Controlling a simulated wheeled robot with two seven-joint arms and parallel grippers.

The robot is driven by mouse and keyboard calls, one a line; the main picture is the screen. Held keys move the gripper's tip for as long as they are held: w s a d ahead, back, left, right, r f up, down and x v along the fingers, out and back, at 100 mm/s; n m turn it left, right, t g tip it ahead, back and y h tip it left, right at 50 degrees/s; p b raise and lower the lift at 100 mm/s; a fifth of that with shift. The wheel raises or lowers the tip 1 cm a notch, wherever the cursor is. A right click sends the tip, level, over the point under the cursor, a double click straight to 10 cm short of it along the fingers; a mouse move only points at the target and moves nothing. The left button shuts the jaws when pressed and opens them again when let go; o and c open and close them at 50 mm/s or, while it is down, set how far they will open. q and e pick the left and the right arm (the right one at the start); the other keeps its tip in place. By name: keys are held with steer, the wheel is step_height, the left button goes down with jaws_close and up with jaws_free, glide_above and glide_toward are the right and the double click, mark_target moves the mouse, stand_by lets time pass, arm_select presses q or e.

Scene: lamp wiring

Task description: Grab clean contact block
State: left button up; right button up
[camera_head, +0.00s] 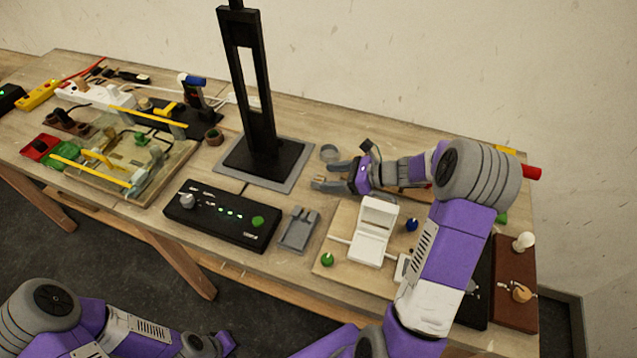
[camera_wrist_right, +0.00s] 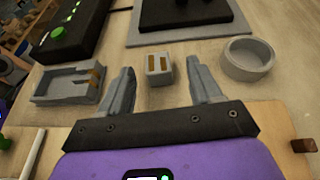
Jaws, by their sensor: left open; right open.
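The contact block is a small grey block with two brass strips on top. It stands on the table between the fingertips of my right gripper in the right wrist view (camera_wrist_right: 159,68). My right gripper (camera_head: 332,175) is open, with a finger on each side of the block and gaps between. In the right wrist view its fingers (camera_wrist_right: 157,88) spread wide and hold nothing. In the head view the block (camera_head: 318,181) is small and partly hidden by the fingers. My left arm shows at the bottom left of the head view; its fingers are not visible.
A grey tray (camera_wrist_right: 68,88) with brass pieces lies left of the block, and a grey ring cup (camera_wrist_right: 247,60) right of it. A black post base (camera_head: 262,158) stands behind. A black control box (camera_head: 221,214) and a white holder (camera_head: 374,230) are nearby.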

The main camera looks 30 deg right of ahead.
mark_target(322, 179)
steer(key=b+x, duration=0.1)
steer(key=x, duration=0.3)
steer(key=shift+a+f, duration=0.15)
steer(key=shift+f, duration=0.1)
steer(key=shift+s, duration=0.1)
steer(key=c, duration=1)
steer(key=shift+r, duration=0.1)
steer(key=shift+c, duration=0.2)
